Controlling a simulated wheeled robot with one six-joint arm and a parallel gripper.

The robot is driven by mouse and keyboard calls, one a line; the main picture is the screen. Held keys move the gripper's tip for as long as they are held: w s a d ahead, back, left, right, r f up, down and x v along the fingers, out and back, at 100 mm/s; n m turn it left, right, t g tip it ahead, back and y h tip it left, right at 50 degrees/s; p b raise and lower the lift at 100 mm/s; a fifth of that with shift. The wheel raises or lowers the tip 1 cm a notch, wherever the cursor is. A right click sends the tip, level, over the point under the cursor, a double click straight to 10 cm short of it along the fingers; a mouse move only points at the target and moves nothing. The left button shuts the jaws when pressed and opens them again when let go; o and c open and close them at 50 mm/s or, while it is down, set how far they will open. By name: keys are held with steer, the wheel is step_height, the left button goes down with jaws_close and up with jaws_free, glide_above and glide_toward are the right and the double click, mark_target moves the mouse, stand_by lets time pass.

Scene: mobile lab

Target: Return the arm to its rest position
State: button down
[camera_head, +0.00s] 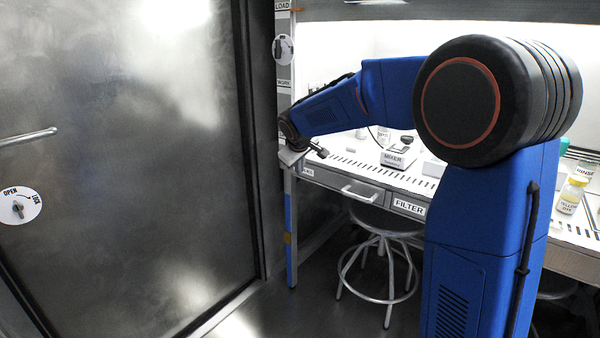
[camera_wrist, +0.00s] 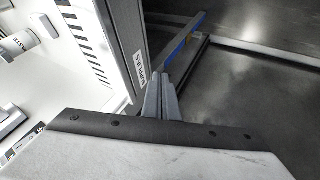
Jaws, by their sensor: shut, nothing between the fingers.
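My blue arm (camera_head: 385,92) with its black shoulder joint is bent and stretches left across the front of the bench. My gripper (camera_head: 290,158) is small in the head view, by the bench's left front corner. In the wrist view my gripper (camera_wrist: 162,88) shows two grey fingers side by side, shut with nothing between them. The fingers point towards the bench leg and the dark floor. I cannot tell from the head view whether the gripper touches the bench edge.
The lit bench (camera_head: 345,160) holds a mixer (camera_head: 397,159) and a yellow-dye bottle (camera_head: 570,195). A drawer labelled FILTER (camera_head: 408,208) is in its front, with a white stool (camera_head: 385,245) below. A metal door (camera_head: 130,150) fills the left. Floor (camera_head: 315,300) between is clear.

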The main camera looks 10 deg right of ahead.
steer(key=d+v, duration=0.1)
steer(key=v, duration=0.4)
steer(key=s+d+m+g, duration=0.1)
steer(key=s+d+m, duration=0.15)
steer(key=s, duration=0.85)
steer(key=s+d+m, duration=0.1)
steer(key=s+d, duration=0.2)
steer(key=s, duration=0.9)
steer(key=s+f+m, duration=0.1)
steer(key=s+f, duration=0.2)
steer(key=s, duration=0.5)
steer(key=s+d+f+g+y, duration=0.1)
steer(key=s+f, duration=0.2)
steer(key=s, duration=0.4)
steer(key=s+f+m, duration=0.1)
steer(key=s+f, duration=0.2)
steer(key=s, duration=0.5)
steer(key=shift+s+d+f+m+y, duration=0.3)
steer(key=shift+s+f+m+y, duration=0.05)
steer(key=shift+s+y, duration=0.05)
